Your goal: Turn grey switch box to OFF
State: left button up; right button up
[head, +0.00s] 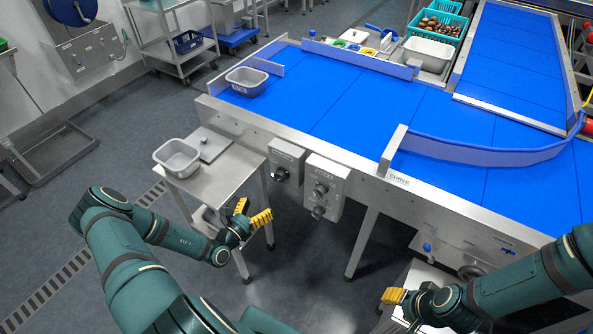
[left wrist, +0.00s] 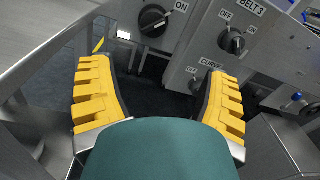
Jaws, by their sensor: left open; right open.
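Two grey switch boxes hang on the conveyor's front side. The left box (head: 287,160) has one large black knob, which shows in the left wrist view (left wrist: 153,20) with ON printed at its upper right. I cannot tell clearly where this knob points. My left gripper (head: 252,212) is open and empty, below and left of the boxes, apart from both. My right gripper (head: 394,296) is open at the lower right.
A small steel table (head: 222,173) with a grey tub (head: 177,157) stands left of the boxes, close to my left gripper. The blue conveyor (head: 340,95) lies behind them, with a grey tub (head: 247,80) on it. A conveyor leg (head: 362,243) stands right of the boxes.

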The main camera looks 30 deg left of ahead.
aim_at(277, 180)
pick_arm(q)
jog(key=shift+n+y, duration=0.3)
jog(key=w+b, duration=0.1)
jog(key=w, duration=1.2)
jog(key=shift+w+d+b, duration=0.15)
jog(key=shift+w+b, duration=0.2)
jog(key=shift+w, duration=0.05)
jog(key=c, duration=1.2)
